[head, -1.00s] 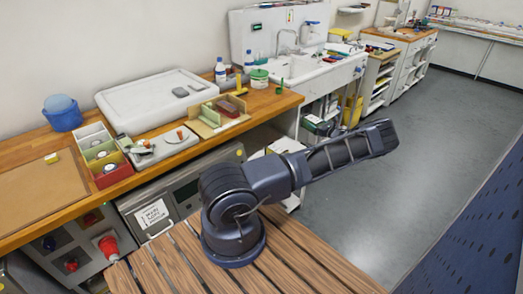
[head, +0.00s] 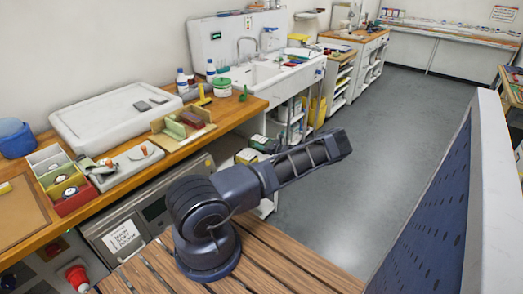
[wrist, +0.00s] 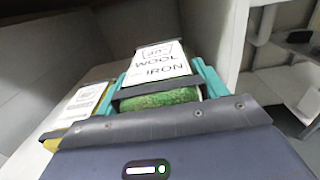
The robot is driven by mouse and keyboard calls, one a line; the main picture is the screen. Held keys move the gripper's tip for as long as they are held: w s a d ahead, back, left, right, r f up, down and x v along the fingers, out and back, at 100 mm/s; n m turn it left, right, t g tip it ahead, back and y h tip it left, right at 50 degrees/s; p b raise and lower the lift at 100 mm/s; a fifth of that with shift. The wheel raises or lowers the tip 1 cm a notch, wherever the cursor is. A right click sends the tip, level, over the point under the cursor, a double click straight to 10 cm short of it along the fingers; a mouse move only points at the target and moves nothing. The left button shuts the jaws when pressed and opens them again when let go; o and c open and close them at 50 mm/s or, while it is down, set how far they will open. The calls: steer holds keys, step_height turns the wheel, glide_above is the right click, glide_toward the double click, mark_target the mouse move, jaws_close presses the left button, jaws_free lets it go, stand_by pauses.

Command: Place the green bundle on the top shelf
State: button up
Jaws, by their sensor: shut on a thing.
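The green bundle (wrist: 160,99) is in the wrist view, between the teal fingers of my gripper (wrist: 165,72). It has a dark band and a white label reading "WOOL" and "IRON". My gripper is shut on it. A second bundle (wrist: 78,108), with a white label and a yellow edge, is to the left and appears apart from the held one. Pale grey panels surround both, but I cannot tell which shelf level this is.
A pale upright panel (wrist: 210,35) stands close to the right of the held bundle. In the head view, a white-edged blue perforated panel (head: 425,215) stands at right. The wooden bench (head: 60,222) with trays runs along the left. Grey floor (head: 400,110) is open between.

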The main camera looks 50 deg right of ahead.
steer(key=shift+f, duration=2.1)
steer(key=shift+f, duration=0.1)
steer(key=o, duration=1.2)
steer(key=shift+c, duration=0.2)
steer(key=shift+s, duration=0.15)
steer(key=s, duration=1.1)
steer(key=shift+s+d, duration=0.15)
steer(key=shift+s, duration=0.25)
